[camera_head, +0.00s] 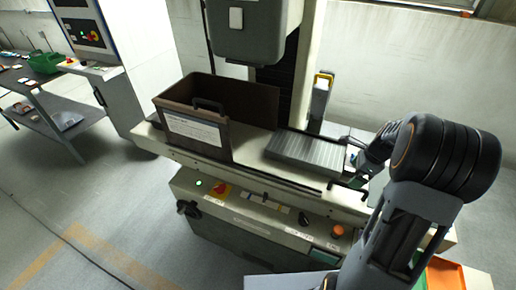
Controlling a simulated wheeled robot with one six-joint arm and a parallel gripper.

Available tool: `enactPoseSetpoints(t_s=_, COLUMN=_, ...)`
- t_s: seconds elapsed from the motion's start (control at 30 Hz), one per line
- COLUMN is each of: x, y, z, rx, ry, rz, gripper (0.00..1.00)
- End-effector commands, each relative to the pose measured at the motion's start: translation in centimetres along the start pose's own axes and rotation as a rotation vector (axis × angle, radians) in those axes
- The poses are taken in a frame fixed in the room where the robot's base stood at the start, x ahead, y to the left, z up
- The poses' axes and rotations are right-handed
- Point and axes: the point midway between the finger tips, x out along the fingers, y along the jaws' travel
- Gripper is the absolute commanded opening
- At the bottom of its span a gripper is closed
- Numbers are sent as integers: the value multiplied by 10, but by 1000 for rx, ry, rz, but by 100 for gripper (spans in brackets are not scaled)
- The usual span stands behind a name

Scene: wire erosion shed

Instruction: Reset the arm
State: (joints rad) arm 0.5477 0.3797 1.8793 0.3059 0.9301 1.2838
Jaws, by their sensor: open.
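My arm rises from the lower right of the head view, with its large dark joint in front of the machine's right end. My gripper (366,168) is partly hidden behind that joint. It hangs beside the right end of the machine table, close to the grey ribbed plate (307,150). Its fingers are small and dark here, and I see nothing held in them.
A brown open box (195,126) with a paper label stands on the machine table (275,172). The machine's grey head (247,35) hangs above. A workbench (45,98) with a green crate (45,62) is at left. Orange (445,275) shows lower right. Left floor is open.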

Motion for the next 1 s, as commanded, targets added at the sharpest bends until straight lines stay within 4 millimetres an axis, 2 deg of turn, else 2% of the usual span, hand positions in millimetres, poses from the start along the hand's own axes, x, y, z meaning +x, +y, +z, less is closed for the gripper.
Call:
enactPoseSetpoints(t_s=0.37, x=1, y=0, z=0, rx=-7, ry=0, rz=0, gripper=96)
enactPoseSetpoints(t_s=0.53, x=1, y=0, z=-1, rx=-142, ry=5, rz=2, gripper=96)
enactPoseSetpoints(t_s=0.67, x=10, y=18, z=-6, rx=-361, ry=20, rz=48, gripper=96)
enactPoseSetpoints(t_s=0.73, x=6, y=31, z=-5, rx=-517, ry=35, rz=63, gripper=96)
enactPoseSetpoints(t_s=0.87, x=-12, y=62, z=15, rx=-870, ry=78, rz=76, gripper=96)
enactPoseSetpoints(t_s=1.0, x=-36, y=98, z=43, rx=-1247, ry=143, rz=73, gripper=96)
